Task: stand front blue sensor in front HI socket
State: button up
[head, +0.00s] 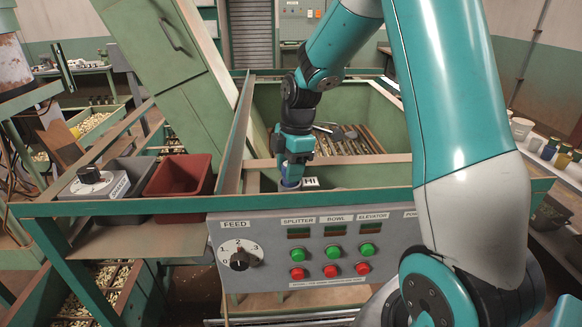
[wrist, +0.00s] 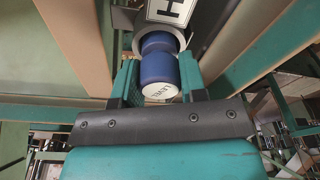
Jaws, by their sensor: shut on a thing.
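My gripper (wrist: 158,66) is shut on a blue cylindrical sensor (wrist: 157,73), with one teal finger on each side. The sensor has a narrower waist and a pale end cap with the word LEVEL facing the wrist camera. Its far end lies at the grey ring of the HI socket (wrist: 181,39) and appears to be within the ring; how deep it sits I cannot tell. The white HI label (wrist: 170,9) is beside the socket. In the head view my gripper (head: 291,168) points down beside the HI label (head: 311,183), with a little blue showing below it.
A control panel (head: 390,262) with a feed dial and green and red buttons stands in front. A red bin (head: 180,176) and a grey bin (head: 125,178) sit at left. The green hopper walls (head: 375,100) rise close behind my gripper.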

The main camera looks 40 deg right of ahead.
jog(key=o, duration=0.7)
jog(key=shift+s+d+r+p, duration=0.1)
jog(key=shift+d+r+p, duration=0.15)
jog(key=shift+r+p, duration=1.4)
jog(key=shift+w+d+r+p, duration=0.1)
jog(key=shift+d+r+p, duration=0.2)
jog(key=shift+r+p, duration=1.35)
jog(key=shift+s+d+r+p, duration=0.1)
jog(key=shift+d+r+p, duration=0.15)
jog(key=shift+r+p, duration=1.35)
jog(key=shift+r+b, duration=0.5)
jog(key=shift+b, duration=0.1)
